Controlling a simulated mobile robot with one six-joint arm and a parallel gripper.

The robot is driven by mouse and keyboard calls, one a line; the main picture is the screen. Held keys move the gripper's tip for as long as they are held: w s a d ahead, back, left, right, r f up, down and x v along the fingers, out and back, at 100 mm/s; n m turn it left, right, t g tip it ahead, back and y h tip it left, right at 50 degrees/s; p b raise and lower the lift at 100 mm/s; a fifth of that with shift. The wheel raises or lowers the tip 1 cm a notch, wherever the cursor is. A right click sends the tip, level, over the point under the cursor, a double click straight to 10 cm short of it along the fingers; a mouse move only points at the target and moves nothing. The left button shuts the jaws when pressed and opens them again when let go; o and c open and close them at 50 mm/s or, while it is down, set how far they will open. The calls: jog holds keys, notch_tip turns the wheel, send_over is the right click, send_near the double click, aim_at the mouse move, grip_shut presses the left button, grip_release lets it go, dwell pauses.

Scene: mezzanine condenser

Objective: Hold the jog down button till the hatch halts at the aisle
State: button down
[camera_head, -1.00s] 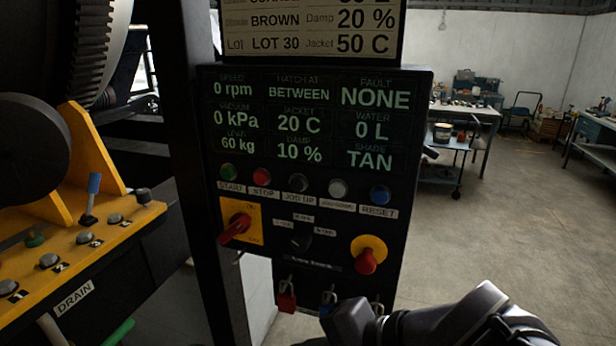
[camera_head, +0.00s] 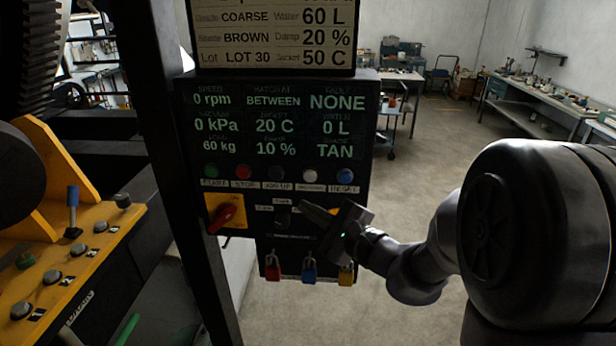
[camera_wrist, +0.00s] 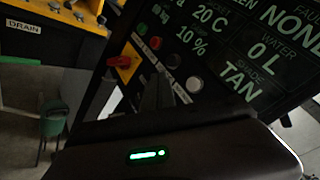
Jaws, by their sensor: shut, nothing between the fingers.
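The white jog down button (camera_head: 309,175) is in the button row of the dark control panel, between the black jog up button (camera_head: 275,173) and the blue reset button (camera_head: 344,176). My gripper (camera_head: 303,206) is shut and empty, with its tips in front of the panel, a little below the white button. In the wrist view the closed fingers (camera_wrist: 158,85) point at the panel, just left of the white button (camera_wrist: 194,84); I see no contact with it. The display (camera_head: 273,101) reads hatch at BETWEEN and fault NONE. The hatch itself is not identifiable.
A red rotary switch (camera_head: 222,217) on a yellow plate sits left of my fingers. My gripper mostly hides the red-and-yellow knob. Red, blue and yellow padlocks (camera_head: 309,270) hang below. A yellow console (camera_head: 70,250) stands at left. Open floor lies behind at right.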

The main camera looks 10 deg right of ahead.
aim_at(310, 177)
jog(key=shift+w+d+p, duration=0.35)
jog(key=shift+w+d, duration=0.05)
jog(key=shift+w, duration=0.95)
jog(key=shift+w+d+p, duration=0.3)
jog(key=shift+w+d, duration=0.15)
jog(key=shift+w, duration=0.9)
jog(key=shift+w+d+p, duration=0.35)
jog(key=shift+w+d, duration=0.05)
jog(key=shift+w, duration=0.95)
jog(key=shift+w, duration=0.15)
jog(key=shift+w+d, duration=0.15)
jog(key=shift+w, duration=0.1)
jog(key=shift+w+d+b, duration=0.15)
jog(key=shift+w+b, duration=0.15)
jog(key=shift+w, duration=0.1)
dwell(2.6)
jog(key=shift+s+a+b, duration=0.3)
jog(key=shift+s+b, duration=0.25)
jog(key=shift+s, duration=0.25)
